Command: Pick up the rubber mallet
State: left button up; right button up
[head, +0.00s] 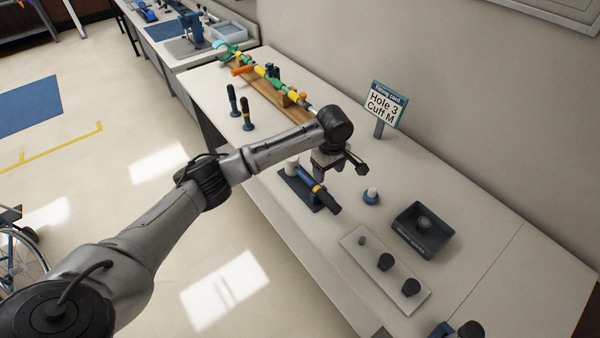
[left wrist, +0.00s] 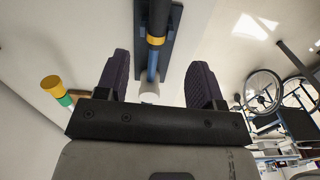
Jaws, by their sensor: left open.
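The rubber mallet (head: 319,192) lies on a dark rest (head: 297,188) on the long table, with a white head, a blue handle, a yellow band and a black grip. My left gripper (head: 329,168) is open and empty just above it, and the arm partly covers the view. In the left wrist view, the mallet's handle (left wrist: 153,62) runs between the two spread purple fingers of my left gripper (left wrist: 160,65). The white head (left wrist: 149,92) is partly hidden behind the gripper body. No contact shows. My right gripper is not in view.
A sign (head: 384,106) stands behind the gripper. Two dark upright handles (head: 240,106) and a colourful linkage (head: 270,78) are farther left.

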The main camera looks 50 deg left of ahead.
aim_at(326, 195)
pick_arm(q)
notch_tip(326, 195, down, 8)
jog(key=shift+f+b, duration=0.15)
jog(key=shift+b, duration=0.45)
jog(key=shift+f+b, duration=0.6)
jog(key=shift+f, duration=2.15)
jog(key=shift+c, duration=0.3)
grip_shut()
